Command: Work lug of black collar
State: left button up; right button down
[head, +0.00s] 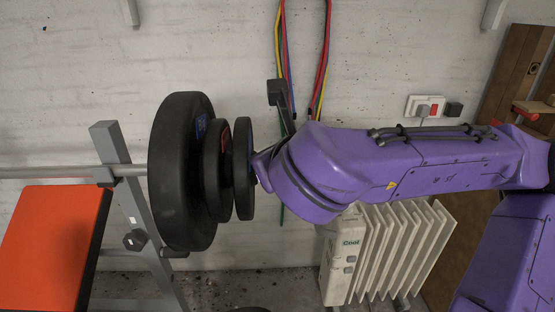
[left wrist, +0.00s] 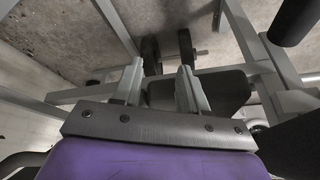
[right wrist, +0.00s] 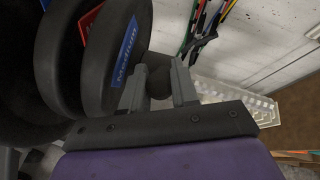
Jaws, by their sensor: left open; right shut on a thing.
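The barbell (head: 60,172) carries several black plates at its right end; the outermost small plate (head: 243,168) is nearest my right gripper (head: 259,167). In the right wrist view my right gripper (right wrist: 158,82) has a dark rounded piece, apparently the black collar's lug (right wrist: 158,77), between its fingers, close beside the plate with a blue label (right wrist: 125,55). The rest of the collar is hidden by the gripper and plates. My left gripper (left wrist: 161,80) is open and empty in the left wrist view; it is out of the head view.
An orange bench pad (head: 50,245) and a grey upright (head: 140,195) stand at the left. A white radiator (head: 385,250) stands below my right arm. Coloured bands (head: 325,50) hang on the wall. Bench frame parts (left wrist: 250,35) surround my left gripper.

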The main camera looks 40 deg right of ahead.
jog(key=shift+s+f, duration=0.1)
jog(key=shift+f, duration=0.1)
jog(key=c, duration=0.8)
grip_release()
jog(key=shift+a, duration=0.1)
jog(key=shift+r, duration=0.1)
jog(key=v, duration=1)
jog(key=shift+s+a, duration=0.1)
jog(key=shift+s, duration=0.1)
